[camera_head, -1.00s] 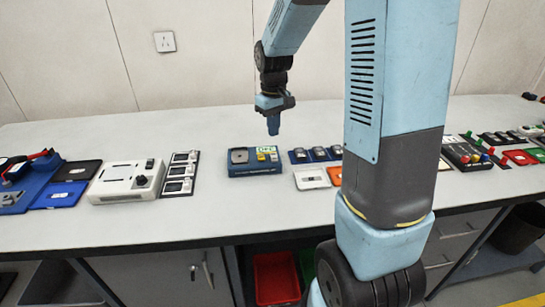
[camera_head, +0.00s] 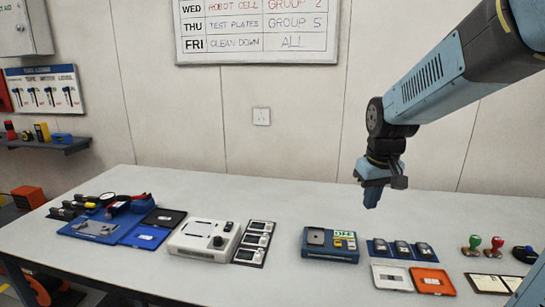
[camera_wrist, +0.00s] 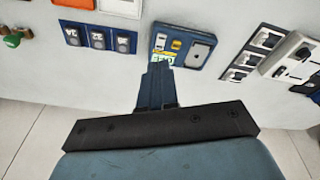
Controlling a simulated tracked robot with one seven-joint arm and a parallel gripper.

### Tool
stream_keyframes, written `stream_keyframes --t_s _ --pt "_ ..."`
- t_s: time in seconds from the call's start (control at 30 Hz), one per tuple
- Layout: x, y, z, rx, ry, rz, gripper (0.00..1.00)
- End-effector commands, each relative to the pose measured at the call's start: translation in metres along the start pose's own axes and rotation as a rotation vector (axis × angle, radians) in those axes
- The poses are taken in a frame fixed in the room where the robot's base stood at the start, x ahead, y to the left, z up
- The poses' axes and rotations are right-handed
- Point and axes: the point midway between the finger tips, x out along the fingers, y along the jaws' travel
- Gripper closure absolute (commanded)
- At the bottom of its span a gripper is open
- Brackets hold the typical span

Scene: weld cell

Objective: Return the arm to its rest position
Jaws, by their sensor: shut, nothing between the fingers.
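My gripper (camera_head: 371,198) hangs from the arm at the right of the head view, pointing down above the rear part of the white bench (camera_head: 300,195). Its fingers are together and hold nothing. In the wrist view my gripper (camera_wrist: 158,70) shows as closed blue fingers, with their tips near the edge of a blue device in the picture. The arm reaches in from the upper right, bent at a dark joint. Its base end is outside the head view.
The blue device (camera_head: 317,253) with a grey plate and yellow parts sits on the bench. Left of it are a switch panel (camera_head: 254,244), a white box (camera_head: 188,245) and blue trays (camera_head: 108,226). Right are a three-unit blue panel (camera_head: 382,251), an orange plate (camera_head: 431,281) and stamps (camera_head: 485,246).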

Motion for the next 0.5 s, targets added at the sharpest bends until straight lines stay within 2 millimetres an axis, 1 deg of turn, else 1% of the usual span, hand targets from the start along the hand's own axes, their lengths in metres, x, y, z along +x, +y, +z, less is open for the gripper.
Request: stream_keyframes --t_s 0.03,0.2,0.5 --pt "-0.011 -0.002 0.009 0.012 0.024 0.005 1.00" --pt "-0.038 -0.008 0.037 0.056 0.088 0.015 1.00" --pt "-0.075 -0.018 0.090 0.134 0.203 0.022 1.00"
